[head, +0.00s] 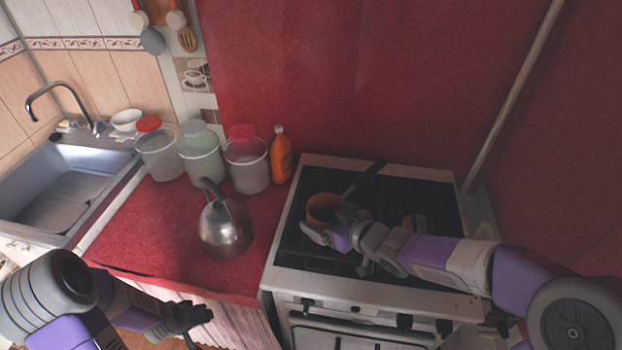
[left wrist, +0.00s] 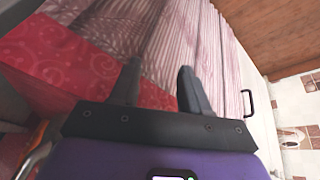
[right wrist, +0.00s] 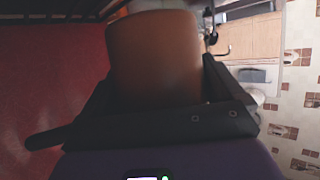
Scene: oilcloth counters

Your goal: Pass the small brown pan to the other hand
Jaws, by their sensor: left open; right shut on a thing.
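The small brown pan (head: 322,209) is over the left part of the stove top in the head view, with its dark handle (head: 364,178) pointing up and to the right. My right gripper (head: 325,228) is shut on the pan at its near side. In the right wrist view the pan's brown wall (right wrist: 155,58) fills the space between the fingers. I cannot tell whether the pan still touches the stove. My left gripper (head: 200,312) is low in front of the counter, apart from the pan. In the left wrist view its two fingers (left wrist: 158,88) are spread and empty.
A metal kettle (head: 224,225) stands on the red counter (head: 160,225) left of the stove (head: 340,283). Several lidded buckets (head: 247,165) and an orange bottle (head: 280,155) stand behind it. A sink (head: 65,190) is at the far left.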

